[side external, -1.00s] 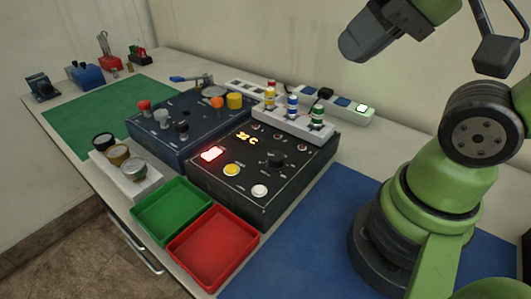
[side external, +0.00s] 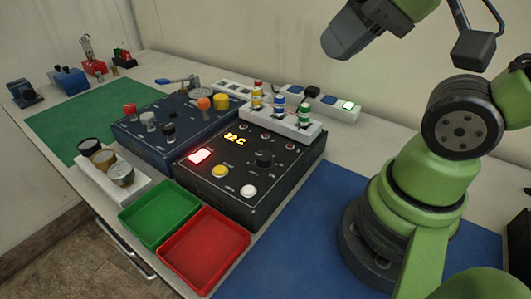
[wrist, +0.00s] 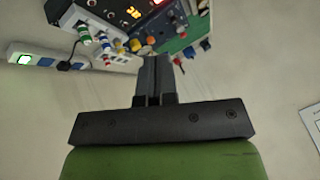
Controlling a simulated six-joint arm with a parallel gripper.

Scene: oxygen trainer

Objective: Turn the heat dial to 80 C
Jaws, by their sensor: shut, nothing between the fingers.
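The heat dial (side external: 264,158) is a black round knob on the black control box (side external: 225,209). The box's display (side external: 237,138) shows small orange characters ending in C, with digits too small to read surely. The dial's pointer position cannot be read. My gripper (side external: 336,43) is high above the back of the table, to the right of the box and well apart from the dial. In the wrist view my gripper (wrist: 154,60) has its fingers together and empty. Part of the control box (wrist: 113,11) shows upside down at the top of that view.
The box also carries a lit red switch (side external: 200,156), a yellow button (side external: 219,171) and a white button (side external: 248,190). A white rack of colored bottles (side external: 291,127) stands behind it. Green (side external: 150,240) and red (side external: 190,281) trays are in front. The blue mat (side external: 300,240) is clear.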

